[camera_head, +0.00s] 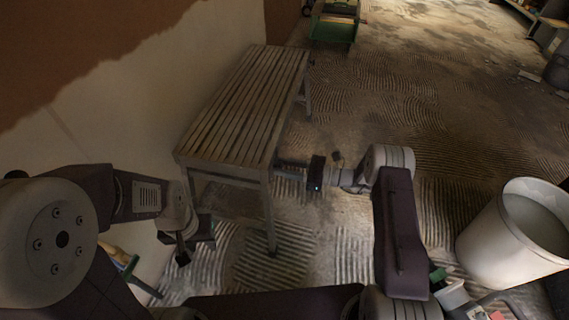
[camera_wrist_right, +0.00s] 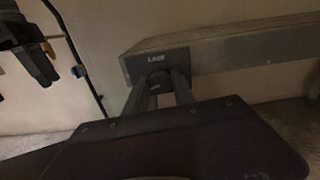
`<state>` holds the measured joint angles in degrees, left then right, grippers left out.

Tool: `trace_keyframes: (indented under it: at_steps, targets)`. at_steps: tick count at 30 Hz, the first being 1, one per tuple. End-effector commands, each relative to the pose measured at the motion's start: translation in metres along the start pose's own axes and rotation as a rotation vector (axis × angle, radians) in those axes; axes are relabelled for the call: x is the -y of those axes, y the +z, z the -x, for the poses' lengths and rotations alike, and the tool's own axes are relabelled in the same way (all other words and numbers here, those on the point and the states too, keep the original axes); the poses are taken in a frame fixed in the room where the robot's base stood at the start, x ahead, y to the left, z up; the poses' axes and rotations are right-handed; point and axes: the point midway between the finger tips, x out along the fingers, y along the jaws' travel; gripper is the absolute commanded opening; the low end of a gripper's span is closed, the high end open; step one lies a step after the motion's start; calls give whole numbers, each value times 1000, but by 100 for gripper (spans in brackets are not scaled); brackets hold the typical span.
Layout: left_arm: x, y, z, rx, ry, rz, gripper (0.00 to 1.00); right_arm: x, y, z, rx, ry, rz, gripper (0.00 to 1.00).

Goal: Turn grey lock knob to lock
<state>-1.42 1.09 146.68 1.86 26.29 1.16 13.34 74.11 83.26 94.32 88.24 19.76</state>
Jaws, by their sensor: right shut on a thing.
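The grey lock knob (camera_wrist_right: 158,79) shows in the right wrist view as a small dark round shape. It sits at a dark plate (camera_wrist_right: 157,63) with small white lettering that seems to read LOCK, on the end of a grey beam. My right gripper (camera_wrist_right: 160,84) has its two fingers on either side of the knob, shut on it; the fingers hide part of it, so its turn angle cannot be read. In the head view my right gripper (camera_head: 283,167) is at the near right end of the slatted bench. My left gripper (camera_head: 193,243) hangs low at the left, apart from the bench; its opening is unclear.
The slatted bench (camera_head: 245,105) stands along the plastered wall (camera_head: 140,90). A white bucket (camera_head: 495,245) stands at the right. A green container (camera_head: 335,27) is at the far end. The ridged floor (camera_head: 420,110) between them is largely clear.

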Motion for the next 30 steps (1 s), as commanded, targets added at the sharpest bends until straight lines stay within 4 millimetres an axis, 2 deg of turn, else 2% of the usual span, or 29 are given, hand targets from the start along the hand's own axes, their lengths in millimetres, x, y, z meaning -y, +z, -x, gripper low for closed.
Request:
trace_keyframes:
  at_steps: [1,9,30]
  targets:
    - [0,-1,8,0,0,0,36,0,4,0,-1,0,-44,0]
    - [0,-2,24,0,0,0,36,0,2,0,-2,0,-302,0]
    - [-1,-4,42,0,0,0,36,0,0,0,-1,0,-965,0]
